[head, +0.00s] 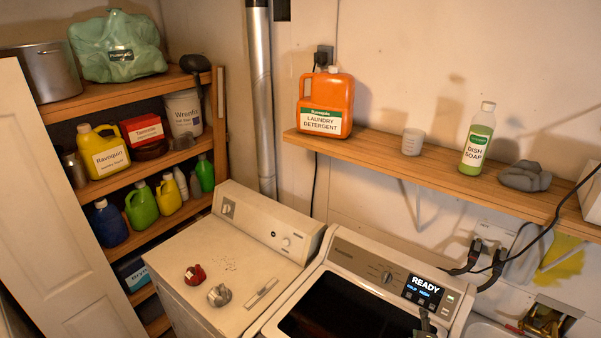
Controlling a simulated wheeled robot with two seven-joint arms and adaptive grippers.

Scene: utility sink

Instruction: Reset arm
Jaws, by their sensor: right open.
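My right gripper (426,324) shows only as a dark tip at the bottom edge, in front of the washer's control panel. It is open, and nothing shows in its jaws; most of it is cut off by the frame. My left gripper is not in view.
A white machine (230,255) with a red and a grey item on top stands left. A wall shelf (400,168) holds an orange detergent jug (325,92), a cup (412,142), dish soap (478,140) and a grey cloth (525,177). Black hoses (463,266) hang behind the washer.

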